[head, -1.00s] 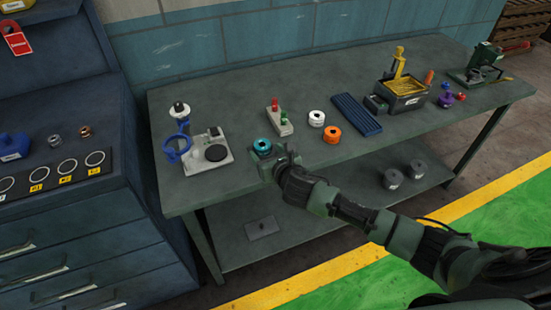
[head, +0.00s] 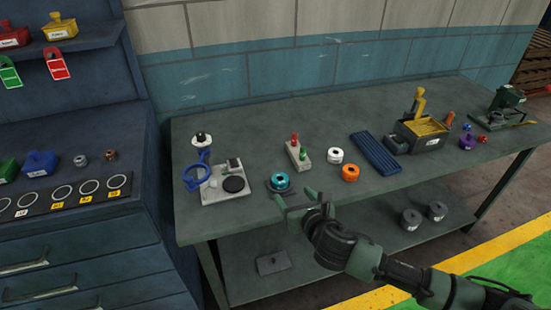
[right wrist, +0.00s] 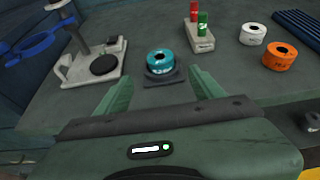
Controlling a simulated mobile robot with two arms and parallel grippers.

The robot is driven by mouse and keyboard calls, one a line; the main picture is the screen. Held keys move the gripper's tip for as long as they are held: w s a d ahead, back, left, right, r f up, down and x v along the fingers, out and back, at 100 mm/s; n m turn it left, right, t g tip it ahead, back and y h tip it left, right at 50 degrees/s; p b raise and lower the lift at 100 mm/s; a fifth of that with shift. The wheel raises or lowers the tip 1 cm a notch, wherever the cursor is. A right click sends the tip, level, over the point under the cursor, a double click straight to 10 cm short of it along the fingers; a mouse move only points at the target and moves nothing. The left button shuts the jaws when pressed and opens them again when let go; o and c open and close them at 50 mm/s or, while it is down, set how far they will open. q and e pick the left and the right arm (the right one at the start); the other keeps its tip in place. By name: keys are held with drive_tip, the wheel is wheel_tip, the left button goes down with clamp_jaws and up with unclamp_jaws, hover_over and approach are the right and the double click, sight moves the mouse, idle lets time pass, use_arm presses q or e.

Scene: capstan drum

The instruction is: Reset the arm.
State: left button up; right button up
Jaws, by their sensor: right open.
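My right gripper (head: 292,200) is open and empty at the front edge of the workbench in the head view. In the right wrist view its two green fingers (right wrist: 160,88) stand apart with nothing between them. A teal ring (head: 279,180) sits on a small dark base just beyond the fingers. The teal ring also shows upright on its base (right wrist: 163,76) in the right wrist view, apart from the fingers. My left gripper is not in view.
On the workbench (head: 260,125) stand a white fixture (head: 226,184), red and green pegs on a block (head: 298,155), a white ring (head: 335,155), an orange ring (head: 350,173), a blue ribbed mat (head: 374,152) and a yellow-filled bin (head: 421,133). A blue cabinet is at left.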

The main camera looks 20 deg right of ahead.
drive_tip(key=s+f+m+g, duration=0.4)
drive_tip(key=s+m+g, duration=0.1)
drive_tip(key=s+m, duration=1.1)
drive_tip(key=s+f+m+g, duration=0.45)
drive_tip(key=s+m, duration=0.95)
drive_tip(key=m, duration=0.4)
wheel_tip(320, 180, down, 26)
drive_tip(key=s+g, duration=0.2)
drive_tip(key=s+d+f, duration=0.3)
drive_tip(key=s+f, duration=1.3)
drive_tip(key=s, duration=0.1)
drive_tip(key=shift+d+f+g, duration=0.15)
drive_tip(key=shift+d+g, duration=0.05)
drive_tip(key=shift+g, duration=0.25)
